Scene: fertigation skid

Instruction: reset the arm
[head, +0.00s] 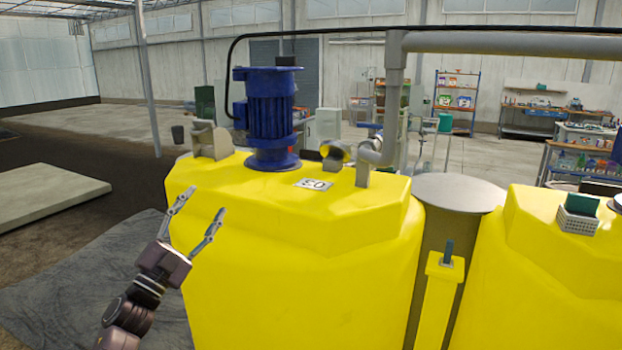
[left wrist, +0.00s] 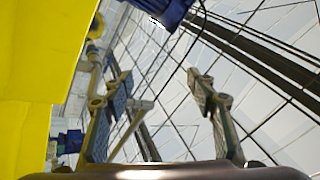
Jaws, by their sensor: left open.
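My left gripper (head: 200,222) is raised in front of the left yellow tank (head: 310,275), near its left edge. Its two fingers are spread and nothing is between them. In the left wrist view the open fingers of my left gripper (left wrist: 162,110) point up toward the roof frame, with the yellow tank wall (left wrist: 40,80) along the left side. My right gripper is in neither view.
A blue motor (head: 268,115) stands on the tank top beside a label (head: 313,184) and a grey pipe (head: 395,90). A second yellow tank (head: 540,280) is at the right. A pale slab (head: 45,195) lies at the left. Shelves (head: 457,100) stand far back.

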